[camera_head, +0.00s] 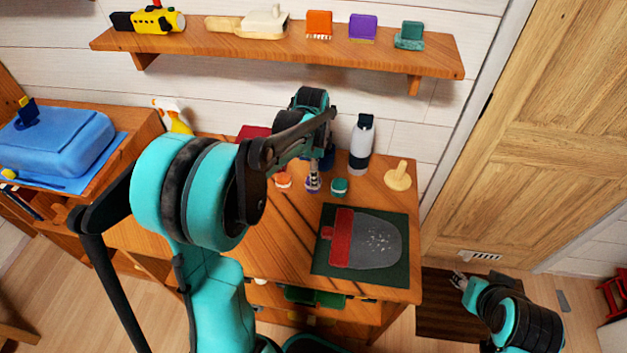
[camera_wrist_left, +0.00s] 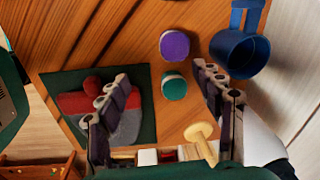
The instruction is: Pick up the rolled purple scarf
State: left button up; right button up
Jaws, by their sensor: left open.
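The rolled purple scarf appears as a small round purple roll (camera_wrist_left: 174,44) on the wooden desk in the left wrist view. In the head view it is mostly hidden behind my left gripper (camera_head: 313,178). My left gripper, seen in the wrist view (camera_wrist_left: 156,85), is open and empty, its fingers wide apart above the desk. The purple roll lies beyond the fingertips, and a similar green roll (camera_wrist_left: 174,86) lies between the finger lines, nearer. My right gripper (camera_head: 460,281) hangs low at the right, away from the desk; its jaws are too small to read.
An orange roll (camera_head: 283,180) lies left of the purple one. A blue mug (camera_wrist_left: 238,50), a bottle (camera_head: 361,145) and a pale wooden stand (camera_head: 398,177) stand close by. A dark green mat (camera_head: 320,262) bears a grey and red item. A wall shelf (camera_head: 270,42) holds several objects.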

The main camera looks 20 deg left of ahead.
pick_arm(q)
jog(key=w+a+f+m, duration=0.1)
jog(key=w+a+f+m+g, duration=0.1)
jog(key=f, duration=0.1)
jog(key=shift+w+f+p, duration=0.1)
jog(key=shift+w+p, duration=0.25)
jog(key=shift+p, duration=0.05)
jog(key=shift+a+f+m, duration=0.1)
jog(key=shift+f+m, duration=0.15)
jog(key=shift+m, duration=0.05)
notch_tip(320, 180, down, 3)
jog(key=shift+r+b, duration=0.15)
jog(key=shift+b, duration=0.45)
jog(key=f, duration=0.1)
jog(key=f+b, duration=0.1)
jog(key=f, duration=0.1)
jog(key=f+b, duration=0.1)
jog(key=f, duration=0.1)
jog(key=shift+w, duration=0.3)
jog(key=shift+d, duration=0.2)
jog(key=shift+c, duration=1.3)
jog(key=c, duration=1)
